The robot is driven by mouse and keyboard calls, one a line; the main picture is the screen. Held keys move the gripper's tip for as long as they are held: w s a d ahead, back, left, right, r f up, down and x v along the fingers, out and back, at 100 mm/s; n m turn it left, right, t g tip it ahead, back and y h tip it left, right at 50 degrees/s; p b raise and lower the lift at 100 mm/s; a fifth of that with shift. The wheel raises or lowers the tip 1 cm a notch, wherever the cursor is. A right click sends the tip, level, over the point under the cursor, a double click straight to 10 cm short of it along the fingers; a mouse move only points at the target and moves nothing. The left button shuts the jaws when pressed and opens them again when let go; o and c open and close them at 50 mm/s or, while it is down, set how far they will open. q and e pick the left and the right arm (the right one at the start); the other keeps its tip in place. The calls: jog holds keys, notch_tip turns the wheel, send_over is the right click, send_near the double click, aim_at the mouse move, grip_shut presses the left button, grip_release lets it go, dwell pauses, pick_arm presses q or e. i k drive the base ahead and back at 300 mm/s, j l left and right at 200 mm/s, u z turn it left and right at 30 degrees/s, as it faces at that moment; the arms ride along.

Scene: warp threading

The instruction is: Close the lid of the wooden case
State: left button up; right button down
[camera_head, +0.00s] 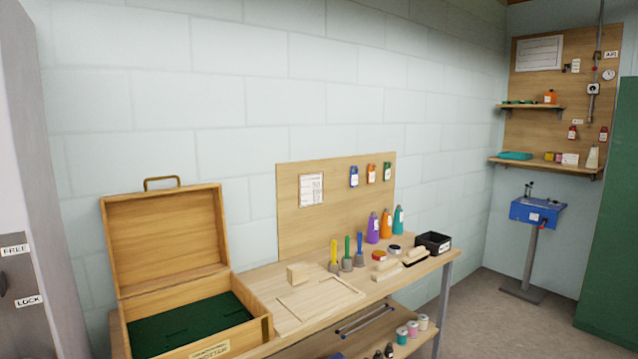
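The wooden case (261,331) stands at the left end of the workbench. Its lid (165,241) is open and stands upright, leaning slightly back toward the wall. A brass handle (161,182) sits on the lid's top edge. The inside of the case has a dark green lining (185,325) with slots and looks empty. A label (210,351) is on the front of the case, cut by the lower picture edge. Neither of my grippers is in view.
A grey cabinet (30,200) is at far left. Open floor (480,320) lies right.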

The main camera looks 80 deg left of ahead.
aim_at(157, 239)
jog(key=u, duration=1.75)
jog(key=j+u, duration=0.1)
jog(key=u, duration=0.3)
jog(key=j+u, duration=0.1)
jog(key=u, duration=0.3)
jog(key=i+u, duration=0.1)
jog(key=u, duration=0.3)
jog(key=j+u, duration=0.15)
jog(key=u, duration=0.25)
jog(key=i+j, duration=0.25)
jog(key=i, duration=0.2)
jog(key=j+u, duration=0.05)
